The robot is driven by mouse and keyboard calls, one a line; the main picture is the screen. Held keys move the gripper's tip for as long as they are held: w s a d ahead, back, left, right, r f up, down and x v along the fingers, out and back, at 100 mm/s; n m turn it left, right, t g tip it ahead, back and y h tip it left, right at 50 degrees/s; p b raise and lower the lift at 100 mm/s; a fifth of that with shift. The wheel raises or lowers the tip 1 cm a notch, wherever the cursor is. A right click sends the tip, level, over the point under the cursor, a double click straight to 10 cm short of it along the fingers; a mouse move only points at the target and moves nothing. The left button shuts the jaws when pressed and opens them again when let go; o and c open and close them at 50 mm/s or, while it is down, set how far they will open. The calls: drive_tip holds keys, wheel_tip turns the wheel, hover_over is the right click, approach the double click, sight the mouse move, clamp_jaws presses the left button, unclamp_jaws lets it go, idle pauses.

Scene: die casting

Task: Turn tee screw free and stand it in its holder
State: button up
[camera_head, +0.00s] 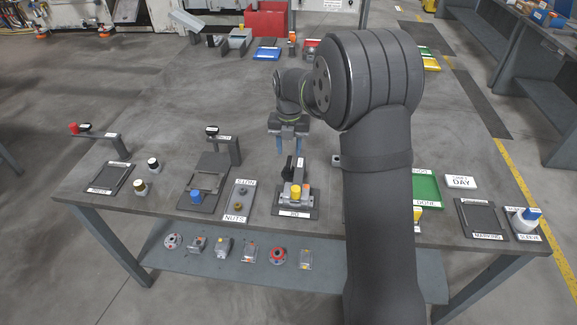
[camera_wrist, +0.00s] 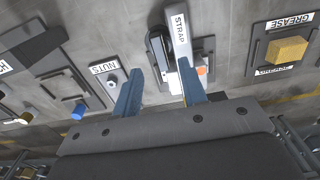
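My gripper (camera_head: 285,148) hangs above the strap fixture in the middle of the bench, its two blue fingers apart. In the wrist view my gripper (camera_wrist: 157,80) is open, with nothing between the fingers. The fixture base (camera_head: 283,211) carries a grey bar labelled STRAP (camera_wrist: 180,35), with an upright black part (camera_head: 288,167) beside it. That black part also shows in the wrist view (camera_wrist: 158,52), just beyond the fingers. A yellow-topped part (camera_head: 295,191) stands at the fixture's front. I cannot tell for certain which part is the tee screw, or pick out its holder.
Left of the fixture are the NUTS plate (camera_head: 235,218), a blue knob (camera_head: 196,196) and a black-topped post (camera_head: 153,164). A green tray (camera_head: 427,188) and a DAY sign (camera_head: 460,181) lie right of my arm. My arm hides part of the bench.

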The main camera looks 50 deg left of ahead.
sight(289, 161)
drive_tip(key=shift+r, duration=2.05)
drive_tip(key=shift+c, duration=0.6)
drive_tip(key=shift+s+d+f+m+t+y, duration=0.15)
drive_tip(key=shift+f+m, duration=1.35)
drive_tip(key=shift+m, duration=4.5)
drive_tip(key=shift+w+a+f+m+t+y, duration=0.15)
drive_tip(key=shift+f+m, duration=1.4)
drive_tip(key=shift+m, duration=4.45)
drive_tip(key=shift+s+d+f+m+t+y, duration=0.15)
drive_tip(key=shift+f+m, duration=1.35)
drive_tip(key=shift+m, duration=4.5)
